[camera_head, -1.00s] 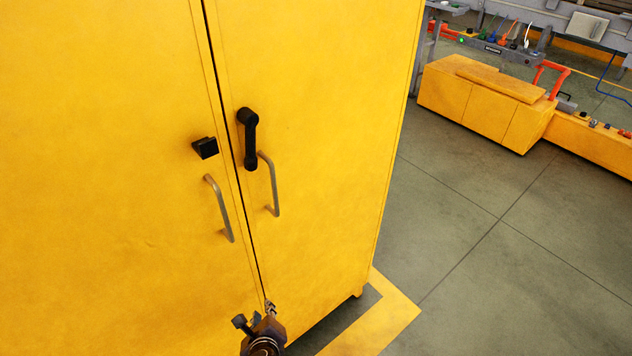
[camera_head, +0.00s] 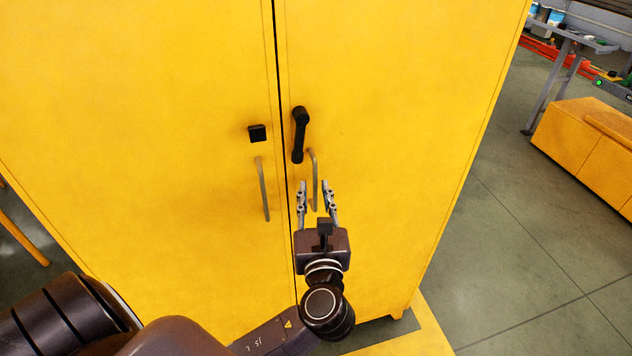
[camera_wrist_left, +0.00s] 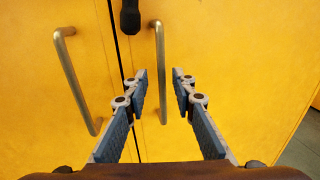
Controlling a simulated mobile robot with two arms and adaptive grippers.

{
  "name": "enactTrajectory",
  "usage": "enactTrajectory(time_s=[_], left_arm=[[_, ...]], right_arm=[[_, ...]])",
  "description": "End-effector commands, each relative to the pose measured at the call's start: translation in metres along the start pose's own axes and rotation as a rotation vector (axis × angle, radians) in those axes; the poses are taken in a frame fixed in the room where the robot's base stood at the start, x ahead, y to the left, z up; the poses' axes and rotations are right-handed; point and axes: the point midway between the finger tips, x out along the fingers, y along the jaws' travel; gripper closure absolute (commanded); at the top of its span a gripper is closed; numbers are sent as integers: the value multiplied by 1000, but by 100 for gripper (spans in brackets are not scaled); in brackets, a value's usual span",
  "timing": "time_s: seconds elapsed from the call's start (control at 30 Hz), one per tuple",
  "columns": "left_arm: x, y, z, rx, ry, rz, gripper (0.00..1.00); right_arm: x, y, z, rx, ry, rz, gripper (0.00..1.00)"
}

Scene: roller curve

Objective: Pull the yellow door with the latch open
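The yellow cabinet has two closed doors with a dark seam between them. The right door (camera_head: 400,110) carries a black latch lever (camera_head: 299,135) hanging downward and a metal bar handle (camera_head: 315,178) just below it. The left door (camera_head: 170,110) has a black block (camera_head: 257,133) and its own bar handle (camera_head: 263,190). My left gripper (camera_head: 316,187) is open. In the left wrist view its fingers (camera_wrist_left: 160,80) stand apart with the right door's handle (camera_wrist_left: 160,70) showing between them, farther ahead. I cannot tell that they touch it. My right gripper is not in view.
A low yellow box (camera_head: 590,145) stands on the grey floor at the right, near a grey workbench (camera_head: 570,35). The floor (camera_head: 510,200) right of the cabinet is clear. Yellow floor marking (camera_head: 420,335) runs by the cabinet's base.

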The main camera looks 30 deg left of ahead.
Motion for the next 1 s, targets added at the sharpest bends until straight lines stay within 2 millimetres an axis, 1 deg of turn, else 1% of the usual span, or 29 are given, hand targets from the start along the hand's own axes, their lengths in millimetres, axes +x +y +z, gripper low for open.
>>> enactTrajectory(time_s=[0.03, 0.2, 0.3, 0.5, 0.53, 0.57, 0.73, 1.0], left_arm=[[8, 0, 2, 1, -3, 2, 76], [24, 0, 1, 0, -1, 0, 76], [27, 0, 0, -1, 1, 0, 76], [27, 0, -1, -1, 1, -1, 76], [27, 0, -1, -1, 1, -1, 77], [27, 0, -1, -1, 1, -1, 80], [27, 0, -1, -1, 2, -1, 99], [27, 0, -1, -1, 2, -1, 100]], right_arm=[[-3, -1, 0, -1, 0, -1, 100], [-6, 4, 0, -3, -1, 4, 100], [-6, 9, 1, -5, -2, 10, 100], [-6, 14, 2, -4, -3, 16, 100], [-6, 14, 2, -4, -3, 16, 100], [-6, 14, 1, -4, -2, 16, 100], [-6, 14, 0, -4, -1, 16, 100], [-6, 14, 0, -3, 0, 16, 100]])
